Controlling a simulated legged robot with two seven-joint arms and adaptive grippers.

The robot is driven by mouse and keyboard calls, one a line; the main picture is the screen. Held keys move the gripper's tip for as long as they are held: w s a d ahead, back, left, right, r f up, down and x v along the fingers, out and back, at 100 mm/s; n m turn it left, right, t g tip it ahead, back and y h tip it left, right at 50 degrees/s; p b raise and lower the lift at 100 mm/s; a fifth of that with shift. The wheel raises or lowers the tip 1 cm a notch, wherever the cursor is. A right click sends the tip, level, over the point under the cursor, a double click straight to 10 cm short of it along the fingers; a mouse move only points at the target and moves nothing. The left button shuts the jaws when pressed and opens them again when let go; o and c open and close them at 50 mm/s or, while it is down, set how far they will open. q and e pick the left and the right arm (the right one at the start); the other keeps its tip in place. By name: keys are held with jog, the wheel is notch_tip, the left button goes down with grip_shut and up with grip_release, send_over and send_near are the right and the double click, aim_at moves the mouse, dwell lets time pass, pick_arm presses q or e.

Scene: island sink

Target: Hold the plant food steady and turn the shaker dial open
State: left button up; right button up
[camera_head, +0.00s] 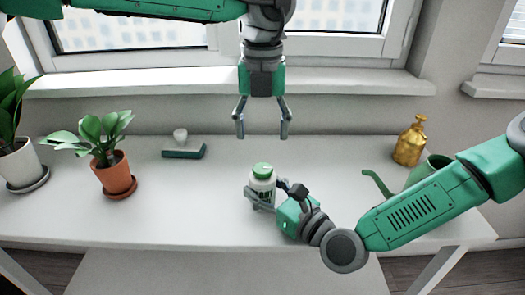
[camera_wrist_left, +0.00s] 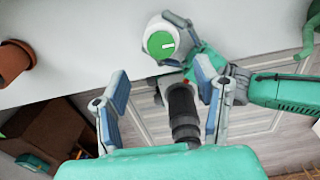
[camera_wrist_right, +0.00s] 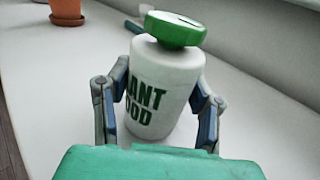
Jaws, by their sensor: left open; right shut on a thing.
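The plant food (camera_head: 262,190) is a white bottle with green lettering, upright on the white table. Its green shaker dial (camera_head: 263,170) is on top; in the left wrist view the dial (camera_wrist_left: 160,44) shows a short white mark. My right gripper (camera_head: 264,201) is shut on the bottle's body from the near right side; the right wrist view shows its fingers on both sides of the bottle (camera_wrist_right: 165,90). My left gripper (camera_head: 262,133) is open and empty, pointing down above and behind the bottle. In the left wrist view the dial lies beyond its fingertips.
A terracotta potted plant (camera_head: 113,176) and a white potted plant (camera_head: 20,165) stand at the left. A green brush (camera_head: 184,153) lies near the wall. A gold bottle (camera_head: 410,142) and a green watering can (camera_head: 428,168) stand at the right. The table around the bottle is clear.

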pick_arm(q)
notch_tip(320, 180, up, 4)
jog(key=shift+f, duration=0.2)
pick_arm(e)
jog(key=o, duration=1.3)
jog(key=shift+d, duration=0.1)
